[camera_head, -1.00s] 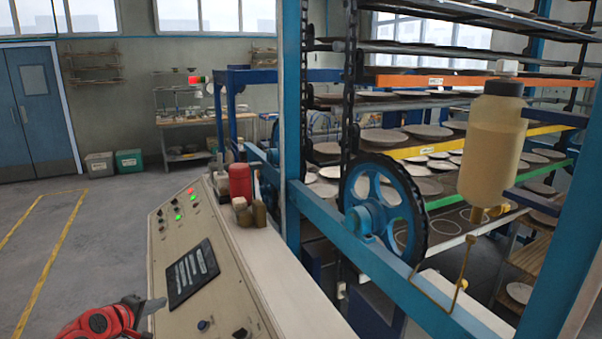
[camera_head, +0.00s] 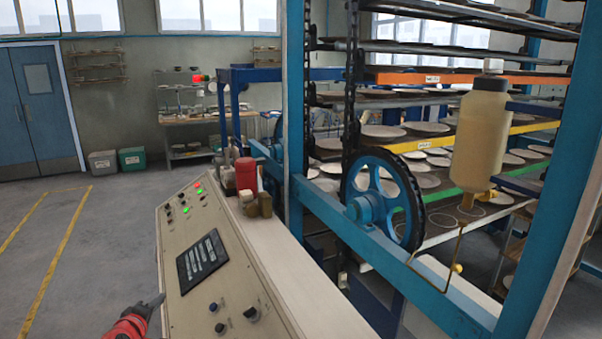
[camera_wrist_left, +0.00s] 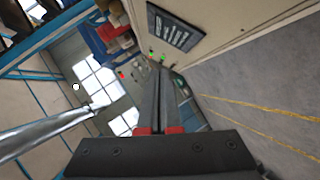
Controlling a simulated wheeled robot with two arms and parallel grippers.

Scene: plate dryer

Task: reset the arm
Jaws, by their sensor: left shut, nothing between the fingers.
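My left gripper (camera_head: 158,301) is at the lower left of the head view, beside the left edge of the control panel (camera_head: 228,285). Its red body is partly cut off by the bottom edge. In the left wrist view its two dark fingers (camera_wrist_left: 162,85) lie together, shut and empty, pointing toward the panel's lights. The panel's dark screen (camera_wrist_left: 177,27) shows above the fingers there, apart from them. My right gripper is not in view.
The plate dryer rack (camera_head: 440,130) with several plates stands at the right, behind a blue frame and wheel (camera_head: 382,200). A tan bottle (camera_head: 480,140) hangs there. Small jars (camera_head: 246,175) stand on the console top. Floor at the left is clear.

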